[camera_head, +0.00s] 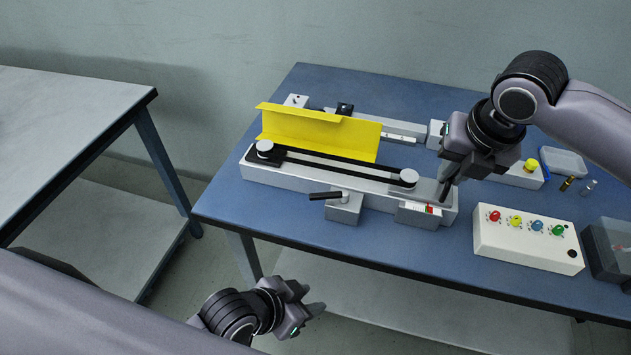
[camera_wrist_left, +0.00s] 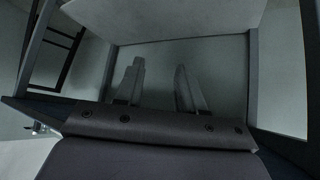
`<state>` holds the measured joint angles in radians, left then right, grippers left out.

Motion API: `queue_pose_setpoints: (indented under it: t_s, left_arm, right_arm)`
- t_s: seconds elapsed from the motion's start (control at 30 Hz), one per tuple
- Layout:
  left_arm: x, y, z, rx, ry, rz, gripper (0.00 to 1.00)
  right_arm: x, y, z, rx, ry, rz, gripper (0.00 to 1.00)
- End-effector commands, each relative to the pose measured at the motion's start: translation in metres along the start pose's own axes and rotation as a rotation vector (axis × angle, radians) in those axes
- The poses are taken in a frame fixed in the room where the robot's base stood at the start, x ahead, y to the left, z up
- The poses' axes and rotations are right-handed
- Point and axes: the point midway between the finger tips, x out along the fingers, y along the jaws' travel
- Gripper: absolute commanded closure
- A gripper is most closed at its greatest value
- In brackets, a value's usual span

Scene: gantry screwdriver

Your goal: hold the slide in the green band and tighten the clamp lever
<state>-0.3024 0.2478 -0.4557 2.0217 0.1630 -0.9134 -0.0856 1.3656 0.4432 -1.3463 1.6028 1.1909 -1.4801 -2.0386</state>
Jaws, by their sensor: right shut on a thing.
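The belt unit has a long grey bed with a black belt over two round pulleys. The slide (camera_head: 426,187) is the grey plate at its right end, beside the right pulley (camera_head: 409,175). A small scale block (camera_head: 418,214) with red and pale markings sits in front of it; the pointer against the green band is too small to read. The clamp lever (camera_head: 325,195) has a black handle pointing left on a grey block (camera_head: 343,209). My right gripper (camera_head: 445,190) is shut on the slide, partly hiding it. My left gripper (camera_head: 312,307) is open and empty, low before the table; its spread fingers show in the left wrist view (camera_wrist_left: 160,85).
A yellow guard (camera_head: 320,130) stands behind the belt. A white box with coloured buttons (camera_head: 528,240) and a dark box (camera_head: 610,248) are at right. The blue table's front edge (camera_head: 350,254) lies between my left gripper and the lever. A grey table (camera_head: 60,115) stands left.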

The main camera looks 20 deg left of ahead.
Motion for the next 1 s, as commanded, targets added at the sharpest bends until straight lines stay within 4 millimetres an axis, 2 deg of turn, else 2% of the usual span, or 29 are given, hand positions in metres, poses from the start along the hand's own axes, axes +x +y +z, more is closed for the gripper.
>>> queue_pose_setpoints:
  t_s: [0.03,0.2,0.37,0.43,0.57,0.7,0.8,0.9,1.0]
  left_arm:
    - [0.002,0.005,-0.007,0.06,-0.033,0.027,0.62]
    - [0.003,0.021,-0.012,0.257,-0.183,0.105,0.62]
    - [-0.007,0.022,-0.014,0.457,-0.328,0.148,0.62]
    - [-0.016,0.02,-0.024,0.553,-0.36,0.17,0.62]
    - [-0.047,0.021,-0.068,0.763,-0.317,0.239,0.62]
    - [-0.095,0.028,-0.122,1.034,-0.186,0.317,0.62]
    - [-0.121,0.026,-0.145,1.158,-0.139,0.346,0.62]
    - [-0.134,0.012,-0.16,1.158,-0.158,0.355,0.62]
    - [-0.141,-0.009,-0.174,1.063,-0.208,0.35,0.62]
  right_arm:
    - [0.0,-0.007,0.002,0.008,-0.002,-0.017,1.0]
    - [0.001,-0.007,0.002,0.009,-0.001,-0.017,1.0]
    - [0.001,-0.007,0.002,0.009,-0.001,-0.017,1.0]
    - [0.001,-0.007,0.002,0.009,-0.001,-0.018,1.0]
    - [0.001,-0.007,0.002,0.009,-0.001,-0.018,1.0]
    - [0.001,-0.007,0.002,0.009,-0.001,-0.018,1.0]
    - [0.001,-0.007,0.002,0.009,-0.001,-0.018,1.0]
    - [0.001,-0.007,0.002,0.009,-0.001,-0.018,1.0]
    - [0.001,-0.007,0.002,0.009,-0.001,-0.018,1.0]
